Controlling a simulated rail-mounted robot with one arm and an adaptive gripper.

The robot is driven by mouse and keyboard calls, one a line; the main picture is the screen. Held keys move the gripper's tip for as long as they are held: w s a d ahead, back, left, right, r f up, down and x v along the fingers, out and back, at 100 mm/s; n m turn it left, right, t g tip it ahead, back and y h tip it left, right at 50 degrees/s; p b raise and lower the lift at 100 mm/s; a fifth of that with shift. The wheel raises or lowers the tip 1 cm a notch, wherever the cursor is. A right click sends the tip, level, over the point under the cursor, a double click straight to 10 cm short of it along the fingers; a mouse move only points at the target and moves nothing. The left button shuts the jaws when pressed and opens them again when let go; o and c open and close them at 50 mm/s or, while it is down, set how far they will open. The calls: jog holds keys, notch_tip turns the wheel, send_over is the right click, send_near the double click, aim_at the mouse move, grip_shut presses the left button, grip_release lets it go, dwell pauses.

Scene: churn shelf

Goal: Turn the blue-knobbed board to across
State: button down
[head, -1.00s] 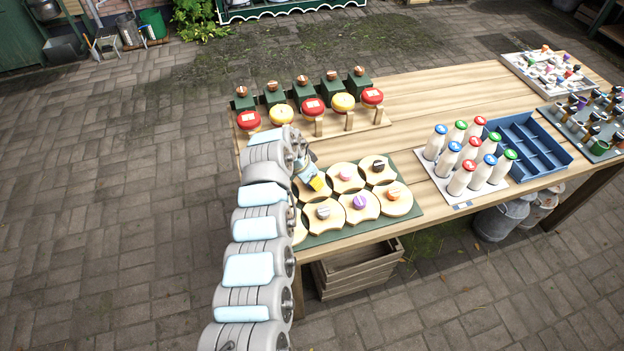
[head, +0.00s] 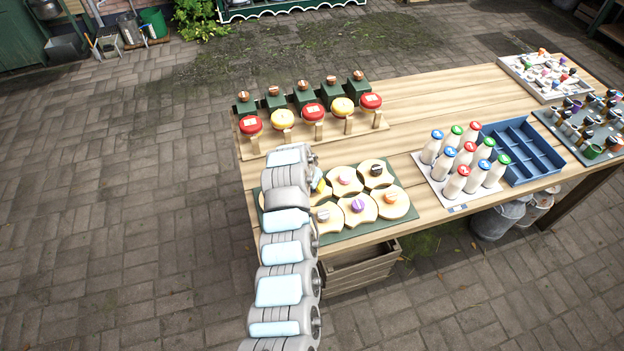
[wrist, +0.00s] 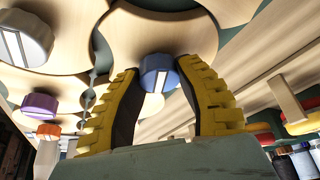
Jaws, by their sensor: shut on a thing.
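The blue knob (wrist: 154,64) with a white stripe stands on a pale wooden board (wrist: 150,28) with curved-in sides, in the wrist view. My gripper (wrist: 159,72) has its yellow ridged fingers on both sides of this knob and is shut on it. The knob's white stripe runs roughly up and down between the fingers. In the head view my arm hides the blue knob and most of its board; only a bit of my gripper (head: 318,185) shows at the left of the green panel (head: 336,236).
Neighbouring boards carry a grey-white knob (wrist: 25,40), a purple knob (wrist: 39,105) and an orange knob (wrist: 48,130). Red and yellow round-topped pieces (head: 312,112) stand behind the panel. Milk bottles (head: 466,160) and a blue crate (head: 525,150) stand to the right.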

jog(key=n+y+p, duration=0.1)
jog(key=n, duration=0.2)
jog(key=shift+s+d+f, duration=0.1)
jog(key=shift+d, duration=0.05)
jog(key=n, duration=0.2)
jog(key=n+y, duration=0.1)
jog(key=n, duration=0.1)
jog(key=shift+f+t+y, duration=0.1)
jog(key=shift+t+y, duration=0.2)
jog(key=shift+t, duration=0.1)
jog(key=n+y+b, duration=0.1)
jog(key=n+b, duration=0.2)
jog(key=shift+f+n, duration=0.1)
jog(key=shift+n, duration=0.3)
jog(key=c, duration=1.8)
grip_release()
jog(key=shift+n+g+y+b, duration=0.65)
jog(key=shift+n+b, duration=0.6)
jog(key=shift+n, duration=0.25)
grip_shut()
jog(key=o, duration=1.2)
grip_release()
jog(key=shift+r, duration=0.2)
jog(key=shift+c, duration=0.2)
jog(key=shift+r, duration=0.2)
jog(key=v, duration=1.1)
jog(key=shift+r, duration=0.3)
